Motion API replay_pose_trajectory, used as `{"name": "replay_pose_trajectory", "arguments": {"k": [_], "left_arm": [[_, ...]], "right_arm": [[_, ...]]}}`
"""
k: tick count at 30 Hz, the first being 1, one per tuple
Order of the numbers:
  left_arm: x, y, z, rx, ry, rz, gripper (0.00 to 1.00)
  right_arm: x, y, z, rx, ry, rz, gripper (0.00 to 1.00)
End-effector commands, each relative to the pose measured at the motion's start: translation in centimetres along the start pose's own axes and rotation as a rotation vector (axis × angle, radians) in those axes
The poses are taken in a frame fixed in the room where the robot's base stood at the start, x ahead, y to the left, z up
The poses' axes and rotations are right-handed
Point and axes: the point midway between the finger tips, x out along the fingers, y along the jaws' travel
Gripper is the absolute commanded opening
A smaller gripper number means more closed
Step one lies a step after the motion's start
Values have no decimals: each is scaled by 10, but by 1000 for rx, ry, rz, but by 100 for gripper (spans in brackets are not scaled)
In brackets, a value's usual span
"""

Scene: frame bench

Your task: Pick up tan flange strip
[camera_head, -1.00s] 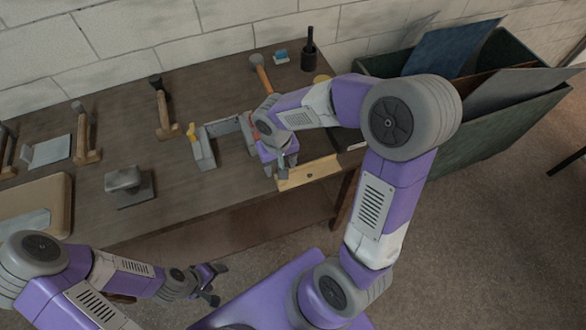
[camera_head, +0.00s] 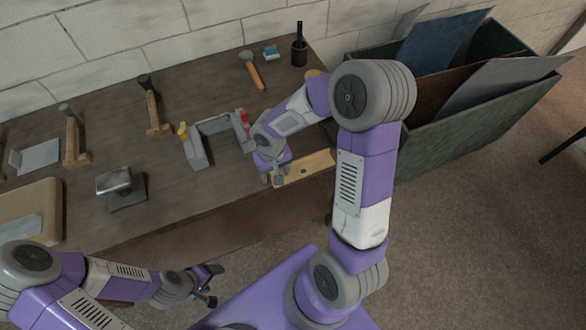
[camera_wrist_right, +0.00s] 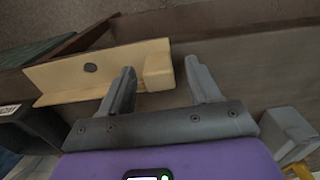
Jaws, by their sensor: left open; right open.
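The tan flange strip (camera_head: 307,167) lies along the front edge of the bench, right of the middle in the head view. It is a light wooden strip with a dark round spot. In the right wrist view the strip (camera_wrist_right: 95,68) runs from the left, and its thicker end block sits between the finger lines. My right gripper (camera_head: 272,180) is over the strip's left end; in its wrist view the gripper (camera_wrist_right: 160,80) is open, fingers apart, one overlapping the strip. I cannot tell whether they touch. My left gripper (camera_head: 212,284) is open and empty in front of the bench.
A grey U-shaped clamp frame (camera_head: 197,150) with yellow and red parts stands just behind the strip. A green bin (camera_head: 470,120) of sheets stands right. A grey block (camera_head: 115,181) is left.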

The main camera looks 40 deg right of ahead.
Motion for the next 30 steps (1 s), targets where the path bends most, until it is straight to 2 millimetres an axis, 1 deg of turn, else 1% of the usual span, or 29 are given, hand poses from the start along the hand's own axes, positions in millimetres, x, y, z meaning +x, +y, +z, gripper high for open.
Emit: {"name": "replay_pose_trajectory", "arguments": {"k": [2, 3, 15, 23, 25, 28, 30], "left_arm": [[0, 0, 0, 0, 0, 0, 69], [0, 0, 0, 0, 0, 0, 69], [0, 0, 0, 0, 0, 0, 69], [0, 0, 0, 0, 0, 0, 69], [-1, 0, 0, 0, 0, 0, 69], [-4, 1, 0, 0, 0, 0, 69], [-6, 2, 0, 0, 0, 0, 69]], "right_arm": [[0, 0, 0, 0, 0, 0, 62], [0, 0, 0, 0, 0, 0, 60], [-1, 0, 0, 0, 0, 1, 0], [-1, 0, 0, 0, 1, 1, 0], [-4, 0, 0, 0, 2, 1, 0], [-16, 0, -1, 1, 4, 1, 0], [-30, 0, -1, 1, 5, 0, 0]]}}
